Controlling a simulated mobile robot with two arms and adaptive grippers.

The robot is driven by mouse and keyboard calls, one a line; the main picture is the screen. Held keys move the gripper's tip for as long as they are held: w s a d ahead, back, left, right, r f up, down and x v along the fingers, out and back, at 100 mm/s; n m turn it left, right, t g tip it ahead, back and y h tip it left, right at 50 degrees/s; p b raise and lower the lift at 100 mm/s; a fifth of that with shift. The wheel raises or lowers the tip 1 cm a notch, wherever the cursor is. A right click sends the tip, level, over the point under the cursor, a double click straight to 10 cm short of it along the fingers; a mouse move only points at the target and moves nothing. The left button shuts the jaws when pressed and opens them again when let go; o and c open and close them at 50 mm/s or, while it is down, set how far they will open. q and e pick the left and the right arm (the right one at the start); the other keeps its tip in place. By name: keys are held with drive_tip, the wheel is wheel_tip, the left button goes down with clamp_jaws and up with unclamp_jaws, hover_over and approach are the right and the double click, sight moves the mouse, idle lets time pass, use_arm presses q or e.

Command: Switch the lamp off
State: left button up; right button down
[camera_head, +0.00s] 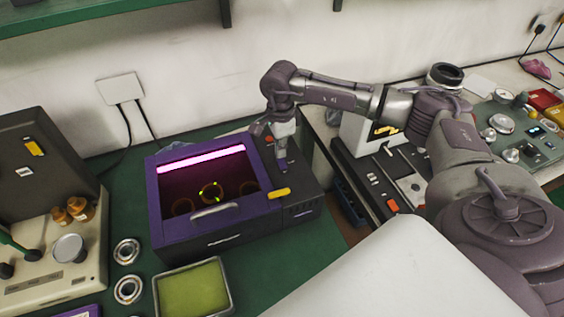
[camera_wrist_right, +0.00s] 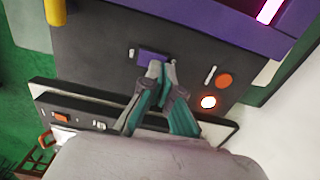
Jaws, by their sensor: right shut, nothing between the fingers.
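A purple box (camera_head: 209,240) with a dark window stands on the green bench, and a bright pink lamp tube (camera_head: 202,158) glows inside it. The lit tube also shows at the top of the right wrist view (camera_wrist_right: 269,10). My right gripper (camera_head: 282,165) points down over the dark control panel (camera_head: 300,197) on the box's right side. In the right wrist view its fingers (camera_wrist_right: 159,70) are shut and empty, at a purple switch (camera_wrist_right: 151,58) they partly cover; I cannot tell if they touch it. An orange button (camera_wrist_right: 224,80) and a lit white indicator (camera_wrist_right: 208,101) are beside it. My left gripper is out of view.
A yellow handle (camera_head: 279,193) sticks up from the panel. Two metal rings (camera_head: 127,251) (camera_head: 129,289) and a tray with a green pad (camera_head: 231,294) lie in front of the box. A beige machine (camera_head: 60,281) stands at left.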

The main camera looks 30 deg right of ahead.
sight(281, 161)
drive_tip(key=shift+f+b, duration=0.95)
drive_tip(key=shift+f, duration=0.2)
idle(0.8)
drive_tip(key=shift+r+p, duration=2)
drive_tip(key=shift+r, duration=1.55)
drive_tip(key=shift+s+f, duration=0.1)
